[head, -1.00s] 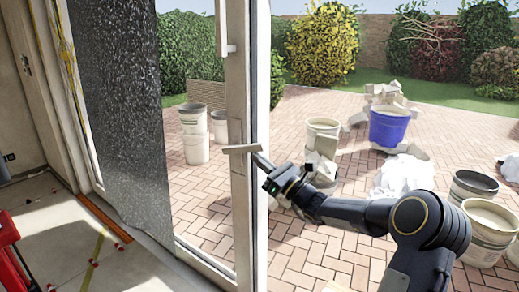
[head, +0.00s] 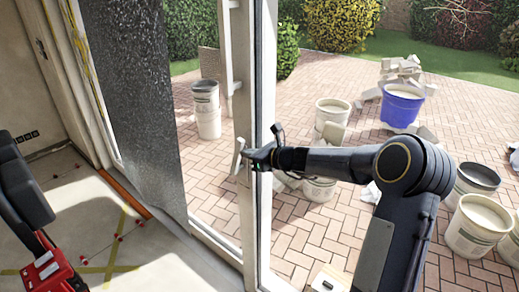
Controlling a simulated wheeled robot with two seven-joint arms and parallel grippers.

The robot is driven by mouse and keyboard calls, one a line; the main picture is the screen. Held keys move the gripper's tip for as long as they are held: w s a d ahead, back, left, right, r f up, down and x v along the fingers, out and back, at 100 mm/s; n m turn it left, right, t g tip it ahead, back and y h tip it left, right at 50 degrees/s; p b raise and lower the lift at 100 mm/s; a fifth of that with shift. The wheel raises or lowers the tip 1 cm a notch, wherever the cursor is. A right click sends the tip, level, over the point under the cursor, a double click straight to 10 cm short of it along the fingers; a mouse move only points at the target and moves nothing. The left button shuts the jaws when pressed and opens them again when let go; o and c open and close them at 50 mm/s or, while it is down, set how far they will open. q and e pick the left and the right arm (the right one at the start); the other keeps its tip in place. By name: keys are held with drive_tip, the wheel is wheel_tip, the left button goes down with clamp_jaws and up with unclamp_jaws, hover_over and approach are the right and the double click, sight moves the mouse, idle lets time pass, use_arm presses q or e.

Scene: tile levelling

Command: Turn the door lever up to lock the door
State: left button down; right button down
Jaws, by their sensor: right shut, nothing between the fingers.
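The door lever (head: 237,158) is a pale bar on the narrow frame (head: 246,220) of the glazed door. It stands steeply, close to upright, with its top leaning slightly right. My right gripper (head: 250,156) comes in from the right and is shut with nothing between its fingers. Its tip is right beside the lever, at about mid-height. It seems to touch the lever, but I cannot tell for sure. The lever's pivot is not clearly visible. My left gripper is not in view.
A dark speckled sheet (head: 130,110) hangs left of the door. A red object (head: 48,272) lies at the lower left near yellow floor tape (head: 118,240). Outside, a blue bucket (head: 402,106) and several pale buckets stand on the brick paving (head: 300,235).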

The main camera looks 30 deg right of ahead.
sight(242, 146)
drive_tip(key=shift+w+a+r+p, duration=0.15)
drive_tip(key=shift+w+a+r, duration=0.15)
drive_tip(key=shift+w, duration=0.15)
drive_tip(key=shift+w+a+r+p, duration=0.15)
drive_tip(key=shift+w+r, duration=0.1)
drive_tip(key=shift+w, duration=0.25)
drive_tip(key=shift+w+a+r+p, duration=0.1)
drive_tip(key=shift+w+a+r, duration=0.2)
drive_tip(key=shift+w, duration=0.15)
drive_tip(key=shift+w+r, duration=0.15)
drive_tip(key=shift+r, duration=0.1)
